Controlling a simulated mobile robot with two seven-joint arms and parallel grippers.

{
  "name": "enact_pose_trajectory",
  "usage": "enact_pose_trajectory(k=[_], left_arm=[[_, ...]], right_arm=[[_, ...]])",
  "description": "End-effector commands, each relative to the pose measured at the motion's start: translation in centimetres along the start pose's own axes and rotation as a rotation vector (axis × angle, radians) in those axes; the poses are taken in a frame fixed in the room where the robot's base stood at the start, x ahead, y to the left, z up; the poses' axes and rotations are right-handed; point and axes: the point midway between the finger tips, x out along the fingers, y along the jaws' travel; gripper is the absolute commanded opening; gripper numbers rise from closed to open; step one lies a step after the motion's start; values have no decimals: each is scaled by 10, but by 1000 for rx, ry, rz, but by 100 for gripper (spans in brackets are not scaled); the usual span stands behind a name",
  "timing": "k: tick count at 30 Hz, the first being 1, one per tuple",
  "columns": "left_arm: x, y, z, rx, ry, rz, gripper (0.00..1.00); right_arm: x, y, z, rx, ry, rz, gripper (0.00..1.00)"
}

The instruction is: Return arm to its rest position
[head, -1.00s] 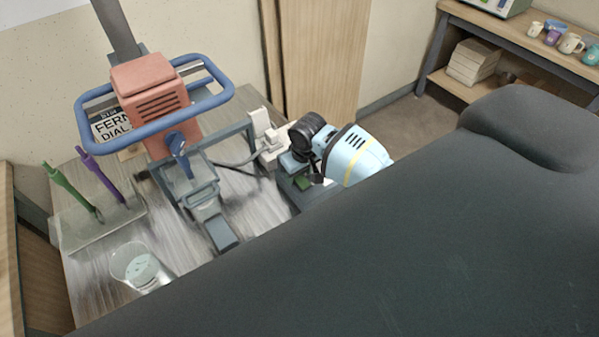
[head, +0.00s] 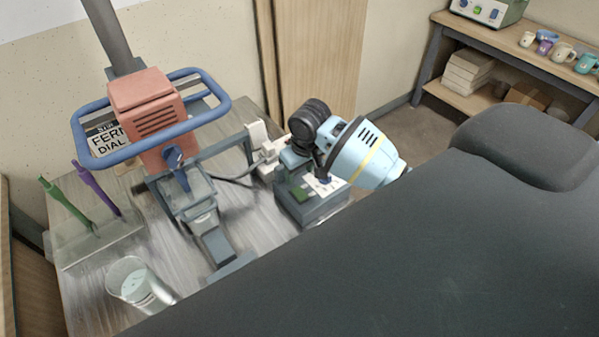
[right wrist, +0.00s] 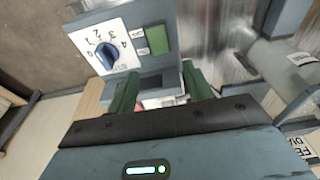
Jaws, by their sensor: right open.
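My right gripper shows in the right wrist view (right wrist: 160,85). Its two green fingers stand apart, and I see nothing held between them. Beyond the fingers is a grey box with a white dial plate, a blue knob and a green button (right wrist: 107,55). The fingertips overlap the box's lower edge in that view; I cannot tell whether they touch it. My right gripper's fingers are hidden there, with a large dark part of my body covering the lower right. My left gripper is not in view.
An orange machine with a blue hoop handle (head: 152,115) stands left of the box. A clear cup (head: 135,284) and a holder with green and purple tools (head: 95,238) stand on the table's left. A shelf with mugs (head: 505,45) is at the back right.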

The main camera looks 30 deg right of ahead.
Motion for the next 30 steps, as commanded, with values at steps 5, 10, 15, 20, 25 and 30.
enact_pose_trajectory(k=[5,10,15,20,25,30], left_arm=[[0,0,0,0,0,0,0],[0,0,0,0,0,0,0],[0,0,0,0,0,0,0],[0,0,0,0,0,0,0],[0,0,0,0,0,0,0],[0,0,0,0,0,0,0]], right_arm=[[0,0,0,0,0,0,51],[0,0,0,0,0,0,51],[8,-10,12,-19,-4,-9,51],[31,-41,58,-80,-6,-39,51],[45,-75,122,-134,4,-73,51],[44,-96,184,-151,19,-91,51]])
